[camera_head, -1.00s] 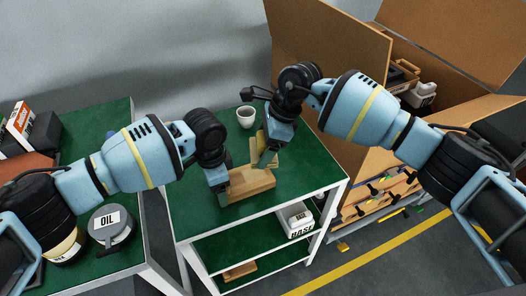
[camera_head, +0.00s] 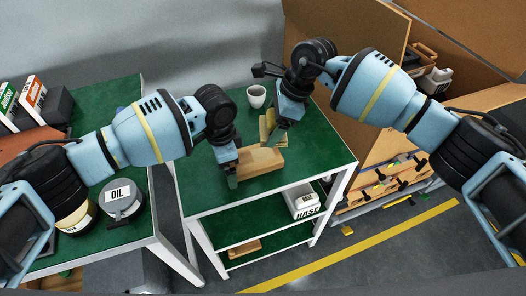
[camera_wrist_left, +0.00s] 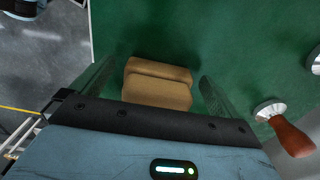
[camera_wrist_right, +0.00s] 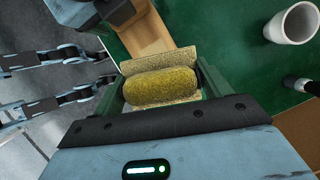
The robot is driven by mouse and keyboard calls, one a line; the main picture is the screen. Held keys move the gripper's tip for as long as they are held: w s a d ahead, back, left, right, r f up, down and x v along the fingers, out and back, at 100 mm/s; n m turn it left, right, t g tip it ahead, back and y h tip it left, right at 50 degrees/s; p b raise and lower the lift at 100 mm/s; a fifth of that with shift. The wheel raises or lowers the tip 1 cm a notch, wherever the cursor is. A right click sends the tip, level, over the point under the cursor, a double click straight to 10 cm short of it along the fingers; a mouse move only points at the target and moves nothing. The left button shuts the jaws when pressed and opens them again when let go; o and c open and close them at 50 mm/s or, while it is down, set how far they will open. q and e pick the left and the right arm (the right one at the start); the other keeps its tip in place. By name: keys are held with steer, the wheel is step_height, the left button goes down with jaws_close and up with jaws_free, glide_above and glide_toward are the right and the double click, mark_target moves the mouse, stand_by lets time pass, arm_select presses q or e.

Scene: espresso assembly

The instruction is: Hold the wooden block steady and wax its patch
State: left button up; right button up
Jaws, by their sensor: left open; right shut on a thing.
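The wooden block (camera_head: 264,163) lies on the green table, near its front edge. My left gripper (camera_head: 232,174) is at the block's left end. In the left wrist view its fingers are spread on both sides of the block (camera_wrist_left: 158,84), with visible gaps. My right gripper (camera_head: 270,142) is above the block's back edge, shut on a yellow, rough-textured pad (camera_wrist_right: 160,87). In the right wrist view the block (camera_wrist_right: 148,34) shows just beyond the pad. I cannot tell whether the pad touches it. The patch cannot be made out.
A white cup (camera_head: 256,96) stands behind the block. It also shows in the right wrist view (camera_wrist_right: 292,22). An oil can (camera_head: 122,198) stands on the left table. Cardboard boxes are at right.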

arm_select(q)
step_height(320, 180, up, 12)
steer(key=shift+f, duration=0.1)
stand_by(0.4)
stand_by(0.3)
